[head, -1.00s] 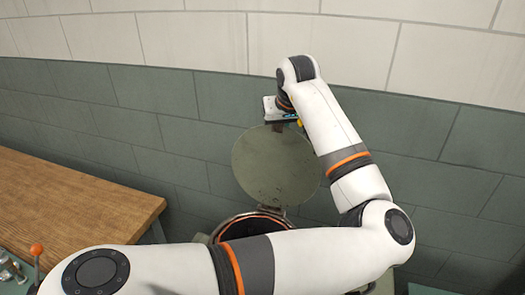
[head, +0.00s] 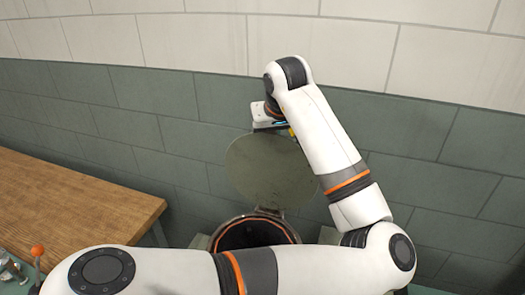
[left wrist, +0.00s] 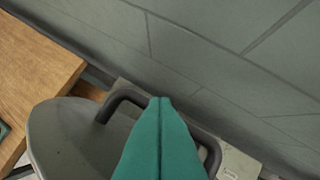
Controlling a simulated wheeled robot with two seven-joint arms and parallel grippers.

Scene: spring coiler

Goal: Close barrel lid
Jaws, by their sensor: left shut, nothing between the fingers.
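The round grey-green barrel lid (head: 270,172) stands open and steeply raised at the back of the barrel (head: 222,233), inner face toward me. The dark barrel mouth shows below it, partly hidden by my left arm. My left gripper is at the lid's top edge in the head view, its fingertips hidden behind the lid. In the left wrist view its teal fingers (left wrist: 160,102) are shut together and empty. My right gripper is not in view.
A wooden table (head: 75,205) stands at the left, apart from the barrel. A tiled wall (head: 440,140) rises close behind the lid. An orange-knobbed lever (head: 38,251) is at the lower left.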

